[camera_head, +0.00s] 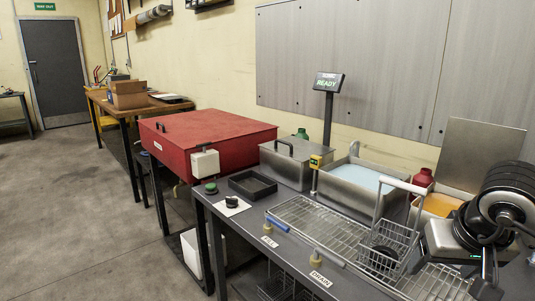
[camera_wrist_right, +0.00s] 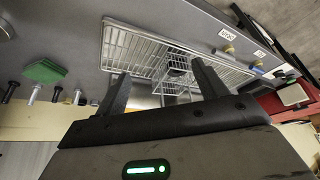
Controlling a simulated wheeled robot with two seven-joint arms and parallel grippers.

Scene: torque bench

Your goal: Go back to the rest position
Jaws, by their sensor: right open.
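My right arm comes in at the right edge of the head view, with my right gripper (camera_head: 488,272) low there, partly cut off by the frame. In the right wrist view my right gripper (camera_wrist_right: 160,70) has its two dark fingers spread wide, with nothing held between them. Beyond the fingers lies the wire drain rack (camera_wrist_right: 135,50) with a wire basket (camera_wrist_right: 178,66) on it. My left gripper is not in view.
The wire basket (camera_head: 408,238) with a light handle stands on the drain rack (camera_head: 310,219). Behind are a tank of pale blue liquid (camera_head: 362,177), an orange-filled tank (camera_head: 440,204), a lidded metal box (camera_head: 296,160) and a READY display (camera_head: 328,82). A red chest (camera_head: 210,142) stands left. Open floor lies left.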

